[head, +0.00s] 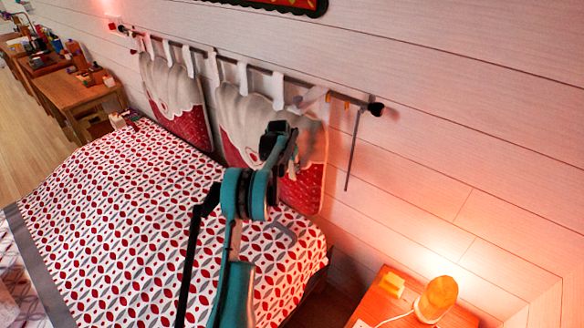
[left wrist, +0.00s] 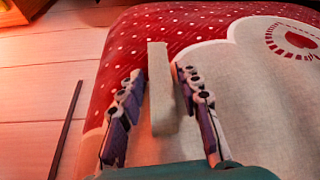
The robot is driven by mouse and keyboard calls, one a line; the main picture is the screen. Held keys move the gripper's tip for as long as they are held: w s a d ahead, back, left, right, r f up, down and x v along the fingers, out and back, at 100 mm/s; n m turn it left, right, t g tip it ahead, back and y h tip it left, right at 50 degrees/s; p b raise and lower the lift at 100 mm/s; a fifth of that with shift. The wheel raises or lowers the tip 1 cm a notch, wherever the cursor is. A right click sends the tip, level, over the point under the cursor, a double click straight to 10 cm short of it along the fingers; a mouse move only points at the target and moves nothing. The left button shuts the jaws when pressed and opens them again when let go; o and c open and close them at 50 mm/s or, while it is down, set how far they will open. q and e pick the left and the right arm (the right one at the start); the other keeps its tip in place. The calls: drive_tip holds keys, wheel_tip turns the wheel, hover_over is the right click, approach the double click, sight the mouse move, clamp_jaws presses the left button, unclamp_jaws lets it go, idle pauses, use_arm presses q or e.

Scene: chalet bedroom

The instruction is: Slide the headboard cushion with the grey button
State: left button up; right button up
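Two cream cushions with red, white-dotted lower parts hang by cloth loops from a dark wall rod (head: 250,68): the left cushion (head: 168,92) and the right cushion (head: 235,115). I cannot make out a grey button on either. My left gripper (head: 290,150) is in front of the right cushion and hides part of it. In the left wrist view its fingers (left wrist: 158,78) are open, with a narrow cream strip (left wrist: 158,90) between them and gaps on both sides. The cushion (left wrist: 260,100) fills much of that view, with a red heart at the upper right. My right gripper is not in view.
The bed (head: 110,200) with a red-and-white patterned cover lies below the cushions. A nightstand (head: 385,305) with a lit lamp (head: 437,298) stands at the lower right. A thin dark stick (head: 353,150) hangs near the rod's right end. Wooden tables (head: 75,95) stand at the far left.

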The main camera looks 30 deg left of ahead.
use_arm(q)
drive_tip(key=v, duration=1.1)
drive_tip(key=shift+r, duration=0.25)
drive_tip(key=shift+s, duration=0.15)
